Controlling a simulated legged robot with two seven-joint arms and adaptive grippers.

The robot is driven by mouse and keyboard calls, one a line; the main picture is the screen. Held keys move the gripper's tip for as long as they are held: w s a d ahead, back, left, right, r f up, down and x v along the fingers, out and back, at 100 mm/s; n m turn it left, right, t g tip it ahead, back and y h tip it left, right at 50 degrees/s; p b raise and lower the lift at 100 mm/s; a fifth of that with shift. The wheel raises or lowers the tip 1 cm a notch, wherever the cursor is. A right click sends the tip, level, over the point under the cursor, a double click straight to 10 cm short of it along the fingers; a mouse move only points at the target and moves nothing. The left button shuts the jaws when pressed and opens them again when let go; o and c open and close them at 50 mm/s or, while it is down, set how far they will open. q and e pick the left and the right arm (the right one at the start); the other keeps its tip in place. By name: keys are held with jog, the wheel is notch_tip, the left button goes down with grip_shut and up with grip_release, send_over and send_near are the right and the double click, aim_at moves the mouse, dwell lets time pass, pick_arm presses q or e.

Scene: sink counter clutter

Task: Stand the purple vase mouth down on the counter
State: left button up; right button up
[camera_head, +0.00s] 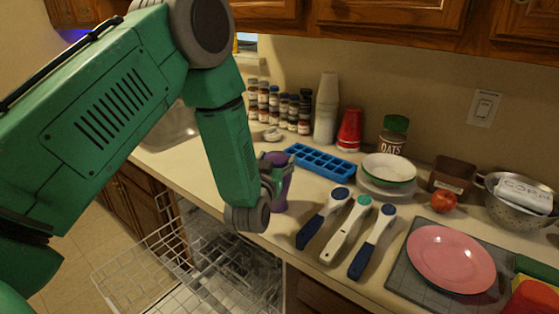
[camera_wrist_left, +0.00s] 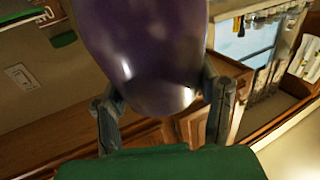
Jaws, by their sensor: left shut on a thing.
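The purple vase (camera_head: 279,190) is near the counter's (camera_head: 322,262) front edge, left of the ice cube tray. It looks roughly upright in the head view, partly hidden by my arm. My left gripper (camera_head: 268,178) is shut on the vase. In the left wrist view the vase (camera_wrist_left: 145,50) fills the top middle, smooth and rounded, between the two fingers of the gripper (camera_wrist_left: 165,100). I cannot tell which end its mouth is, or whether it touches the counter. My right gripper is not in view.
A blue ice cube tray (camera_head: 320,161) lies behind the vase. An open dishwasher rack (camera_head: 215,262) is below the counter edge. A pink plate (camera_head: 451,259) on a grey mat and stacked bowls (camera_head: 389,168) stand farther right.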

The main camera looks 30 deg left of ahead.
pick_arm(q)
jog(key=o, duration=1.7)
jog(key=shift+a, duration=0.2)
jog(key=shift+o, duration=0.4)
jog(key=shift+a, duration=0.15)
jog(key=shift+s+d+f, duration=0.1)
jog(key=shift+s+d, duration=0.05)
jog(key=shift+d, duration=0.1)
jog(key=v, duration=1.1)
jog(key=shift+s+a, duration=0.15)
jog(key=shift+s, duration=0.15)
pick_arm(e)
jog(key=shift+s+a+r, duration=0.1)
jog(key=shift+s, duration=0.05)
